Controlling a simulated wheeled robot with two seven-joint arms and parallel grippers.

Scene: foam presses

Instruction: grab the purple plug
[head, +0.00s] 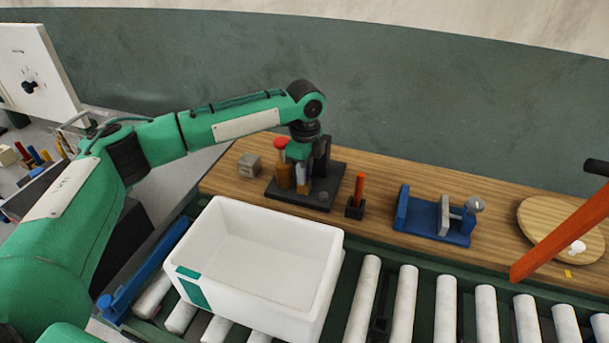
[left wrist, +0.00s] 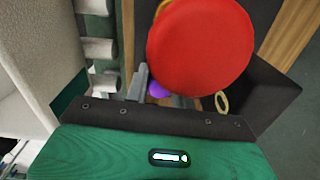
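The purple plug (left wrist: 158,90) shows only as a small patch in the left wrist view, below a large red knob (left wrist: 200,47) that hides much of what lies under it. In the head view I cannot make out the plug. My left gripper (head: 299,178) points down at the dark press (head: 318,195) on the wooden bench, beside its red knob (head: 280,143). Grey parts lie close around the plug in the wrist view. The fingertips are largely hidden, so I cannot tell whether they are open or touch the plug. My right gripper is not in view.
A white bin (head: 318,285) stands on the roller conveyor (head: 405,300) in front of the bench. A grey block (head: 249,166), an orange stick in a black holder (head: 355,208), a blue clamp (head: 432,228) and a round board (head: 538,218) are nearby. An orange-red bar (head: 562,237) crosses the right side.

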